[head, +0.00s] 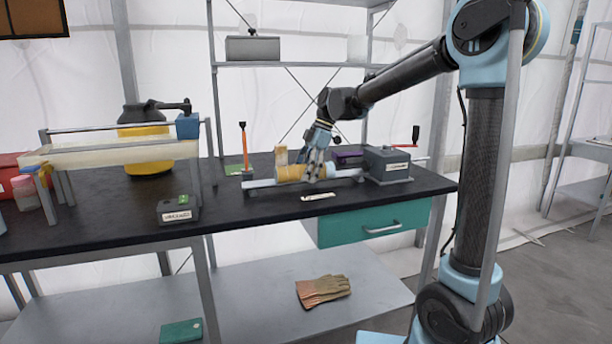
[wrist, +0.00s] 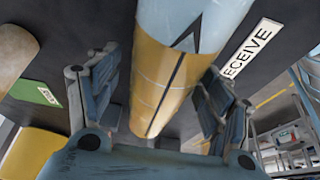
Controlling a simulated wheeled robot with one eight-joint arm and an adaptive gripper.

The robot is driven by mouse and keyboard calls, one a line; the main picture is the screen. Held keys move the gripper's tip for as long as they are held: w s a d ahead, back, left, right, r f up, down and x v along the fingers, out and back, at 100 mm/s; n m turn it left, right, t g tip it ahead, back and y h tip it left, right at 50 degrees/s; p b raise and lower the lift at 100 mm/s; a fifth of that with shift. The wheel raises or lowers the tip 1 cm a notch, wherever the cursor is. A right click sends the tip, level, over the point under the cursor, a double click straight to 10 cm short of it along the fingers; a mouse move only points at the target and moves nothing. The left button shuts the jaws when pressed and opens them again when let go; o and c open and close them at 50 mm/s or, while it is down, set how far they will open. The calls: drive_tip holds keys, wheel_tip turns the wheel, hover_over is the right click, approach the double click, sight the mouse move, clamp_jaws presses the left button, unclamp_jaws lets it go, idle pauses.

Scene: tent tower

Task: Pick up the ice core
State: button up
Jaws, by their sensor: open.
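The ice core is a cylinder, part amber and part pale blue-white with a black arrow mark. In the wrist view the core (wrist: 162,85) runs lengthwise between the fingers. My gripper (head: 318,165) is over the core with its fingers pointing down. In the wrist view my gripper (wrist: 155,110) is open, one finger on each side of the core, with a visible gap on the right. The fingers hide part of the core in the head view.
A grey box with a crank (head: 388,165) stands right of the core. A RECEIVE label (head: 318,197) lies in front, and it also shows in the wrist view (wrist: 250,47). An orange-handled tool (head: 243,145) stands to the left. A small dark labelled box (head: 178,212) sits near the front edge.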

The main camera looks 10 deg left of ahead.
drive_tip(key=c, duration=1.6)
drive_tip(key=shift+r, duration=0.1)
